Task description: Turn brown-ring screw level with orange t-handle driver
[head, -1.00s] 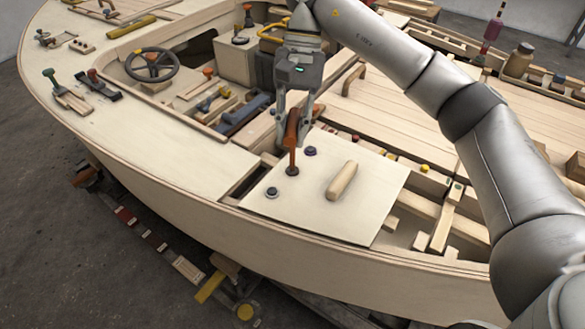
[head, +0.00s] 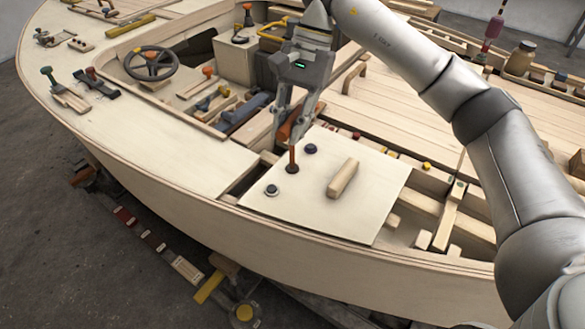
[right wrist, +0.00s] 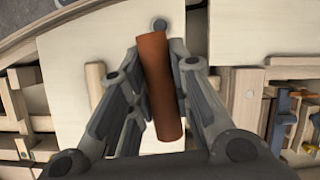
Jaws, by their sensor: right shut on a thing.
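My right gripper (head: 293,136) is shut on the orange t-handle driver (head: 287,127), above the pale hatch panel. In the right wrist view the driver's handle (right wrist: 160,88) lies lengthwise between the two fingers. The driver's shaft points down, and its tip is at a dark brownish screw (head: 292,169) on the panel. The tip covers much of that screw, so I cannot tell how level it sits. A dark bluish screw (head: 311,149) is behind it and a dark grey one (head: 272,190) is in front. My left gripper is not in view.
The hatch panel (head: 375,205) carries a wooden grip (head: 342,178) to the right of the driver. Open compartments with wooden ribs lie right of the panel. A steering wheel (head: 152,64) and loose tools are at the left.

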